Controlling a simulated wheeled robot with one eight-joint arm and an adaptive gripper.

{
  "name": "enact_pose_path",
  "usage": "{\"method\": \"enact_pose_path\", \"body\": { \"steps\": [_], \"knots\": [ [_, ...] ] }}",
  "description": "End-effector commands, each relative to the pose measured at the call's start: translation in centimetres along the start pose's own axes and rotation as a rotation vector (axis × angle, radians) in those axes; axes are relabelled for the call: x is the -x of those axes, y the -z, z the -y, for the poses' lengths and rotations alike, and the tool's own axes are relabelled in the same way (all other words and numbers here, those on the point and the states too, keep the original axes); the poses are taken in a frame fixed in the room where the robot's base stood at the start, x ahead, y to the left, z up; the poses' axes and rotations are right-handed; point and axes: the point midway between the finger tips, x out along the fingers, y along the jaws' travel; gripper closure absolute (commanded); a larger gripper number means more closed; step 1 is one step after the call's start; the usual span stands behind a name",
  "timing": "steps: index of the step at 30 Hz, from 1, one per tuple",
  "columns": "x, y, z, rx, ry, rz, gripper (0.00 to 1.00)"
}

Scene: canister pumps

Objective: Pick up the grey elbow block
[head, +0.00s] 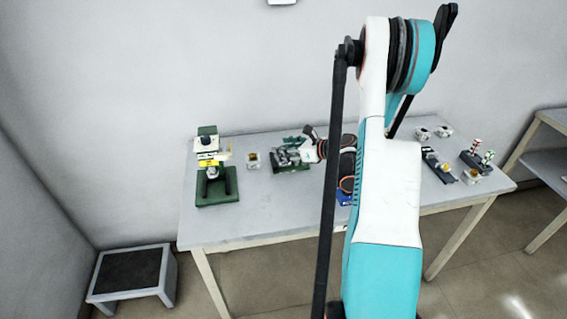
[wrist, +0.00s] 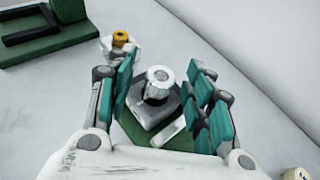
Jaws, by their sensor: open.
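A grey block with a white ribbed round cap, which looks like the grey elbow block (wrist: 144,108), sits on a green base (wrist: 128,126) in the wrist view. My gripper (wrist: 162,70) is open, its teal-padded fingers on either side of the block, with gaps visible between pads and block. I cannot tell how far above it the fingertips are. In the head view my gripper (head: 306,143) is over the green base (head: 279,167), partly covering the grey parts there.
A green stand (head: 218,198) with a yellow label is at the table's left end. Small parts and a dark rack (head: 474,163) are at the right. The table's front left (head: 240,225) is clear.

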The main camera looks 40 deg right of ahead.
Motion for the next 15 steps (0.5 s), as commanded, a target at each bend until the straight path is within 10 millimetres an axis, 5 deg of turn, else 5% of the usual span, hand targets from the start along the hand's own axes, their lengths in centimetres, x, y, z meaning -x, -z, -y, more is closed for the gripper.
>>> {"method": "enact_pose_path", "body": {
  "steps": [9, 15],
  "knots": [
    [-1.04, -0.08, 0.03, -0.001, 0.001, 0.000, 0.52],
    [-1.02, -0.06, 0.01, -0.001, 0.001, 0.000, 0.97]
  ]
}}
